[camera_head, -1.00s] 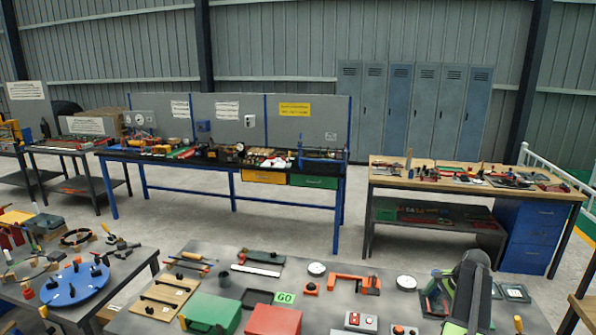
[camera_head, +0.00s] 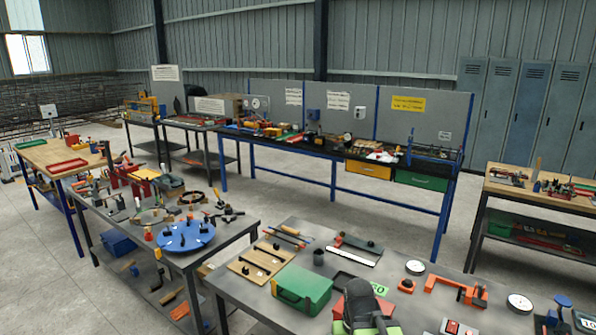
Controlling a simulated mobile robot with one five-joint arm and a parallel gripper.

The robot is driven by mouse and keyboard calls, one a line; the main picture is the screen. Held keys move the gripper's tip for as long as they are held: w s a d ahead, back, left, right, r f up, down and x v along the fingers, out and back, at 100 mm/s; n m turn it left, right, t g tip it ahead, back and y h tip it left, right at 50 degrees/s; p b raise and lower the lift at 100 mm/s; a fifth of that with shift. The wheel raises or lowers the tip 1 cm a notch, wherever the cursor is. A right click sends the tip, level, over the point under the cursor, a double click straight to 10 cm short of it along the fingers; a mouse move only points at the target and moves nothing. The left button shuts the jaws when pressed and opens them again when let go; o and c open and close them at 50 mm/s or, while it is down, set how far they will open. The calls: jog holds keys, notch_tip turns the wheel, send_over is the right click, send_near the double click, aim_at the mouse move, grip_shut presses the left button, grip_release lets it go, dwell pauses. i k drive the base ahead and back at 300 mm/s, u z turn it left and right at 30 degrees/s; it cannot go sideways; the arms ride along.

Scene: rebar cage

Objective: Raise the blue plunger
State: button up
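I cannot make out for certain which thing is the blue plunger. A small blue upright piece (camera_head: 562,300) stands at the right end of the near grey table (camera_head: 235,292). A thin blue upright (camera_head: 410,148) also shows on the far black-topped bench. Both are too small to tell as a plunger. The dark, rounded part with green at the bottom centre, over the near table, looks like my arm (camera_head: 362,302). My gripper's fingers cannot be made out, and no thing is seen held.
The near table holds a green case (camera_head: 303,290), a wooden board (camera_head: 258,263) and an orange clamp (camera_head: 455,290). A blue disc (camera_head: 186,236) lies on the left table. Grey lockers (camera_head: 530,110) stand at back right. Open floor (camera_head: 330,218) lies between the benches.

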aim_at(562, 300)
jog(key=z, duration=1.6)
